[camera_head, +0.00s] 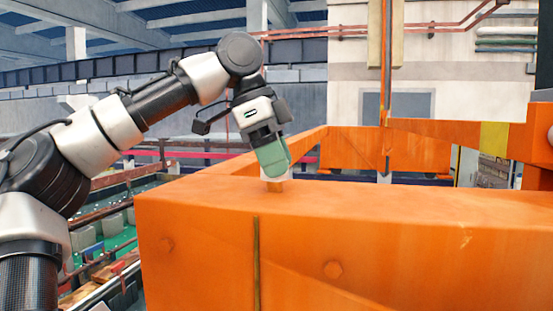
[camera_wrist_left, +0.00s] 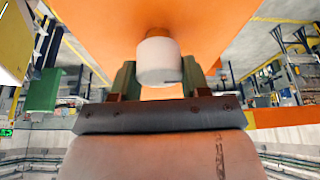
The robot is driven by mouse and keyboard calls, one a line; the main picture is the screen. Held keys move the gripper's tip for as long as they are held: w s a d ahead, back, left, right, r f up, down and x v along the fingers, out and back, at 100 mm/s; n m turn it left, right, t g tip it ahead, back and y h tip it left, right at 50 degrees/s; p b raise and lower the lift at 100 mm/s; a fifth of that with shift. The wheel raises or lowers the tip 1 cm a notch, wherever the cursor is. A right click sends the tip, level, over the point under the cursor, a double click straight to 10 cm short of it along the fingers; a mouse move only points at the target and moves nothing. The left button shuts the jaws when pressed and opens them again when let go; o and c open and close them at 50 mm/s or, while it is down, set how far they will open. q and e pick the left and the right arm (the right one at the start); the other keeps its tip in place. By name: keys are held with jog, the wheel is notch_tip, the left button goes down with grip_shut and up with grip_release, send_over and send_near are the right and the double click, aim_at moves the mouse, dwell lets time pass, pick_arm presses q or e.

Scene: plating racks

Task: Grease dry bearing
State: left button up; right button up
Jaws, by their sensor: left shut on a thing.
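My left gripper (camera_head: 276,168) reaches down from the left arm to the top of a large orange frame (camera_head: 240,215). It is shut on a pale grey-white cylinder (camera_wrist_left: 158,60). In the left wrist view the gripper's two green fingers (camera_wrist_left: 160,84) stand on either side of this cylinder, which lies in front of the orange surface (camera_wrist_left: 110,30). I cannot tell whether the cylinder touches the frame. No bearing can be made out for sure. My right gripper is out of view.
The orange frame fills the lower right of the head view, with an orange beam (camera_head: 455,133) behind it. At the lower left is a long trough with green liquid and several blocks (camera_head: 112,225). The air above the frame's top is mostly clear.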

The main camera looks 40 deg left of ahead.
pick_arm(q)
jog(key=shift+m, duration=0.5)
jog(key=o, duration=0.9)
jog(key=v, duration=1)
jog(key=shift+a+r, duration=0.2)
jog(key=shift+r, duration=0.2)
